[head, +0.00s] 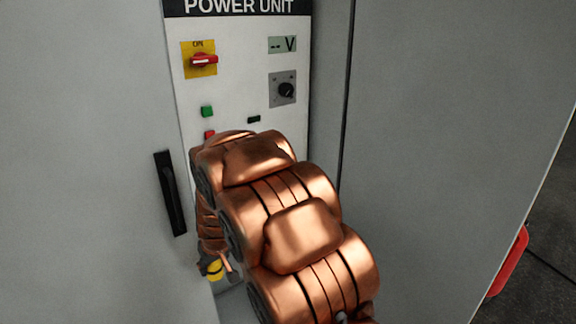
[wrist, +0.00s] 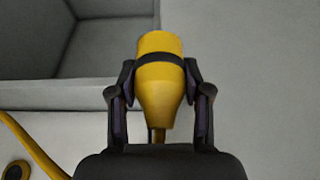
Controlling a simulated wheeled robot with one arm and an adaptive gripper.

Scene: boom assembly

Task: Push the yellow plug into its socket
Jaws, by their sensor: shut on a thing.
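The yellow plug (wrist: 160,92) is in the middle of the wrist view, with a dark band around it and its cable end towards my gripper. My gripper (wrist: 159,82) is shut on it, one finger on each side. In the head view a small part of the yellow plug (head: 216,268) shows at lower left, beside the tip of my gripper (head: 214,266). My copper arm hides much of that area.
The power unit panel (head: 235,90) has a red switch (head: 204,60), a knob (head: 285,90), a display (head: 282,44) and a green button (head: 207,111). A black door handle (head: 171,193) is on the left. A yellow cable (wrist: 32,145) and a grey recess (wrist: 105,45) show in the wrist view.

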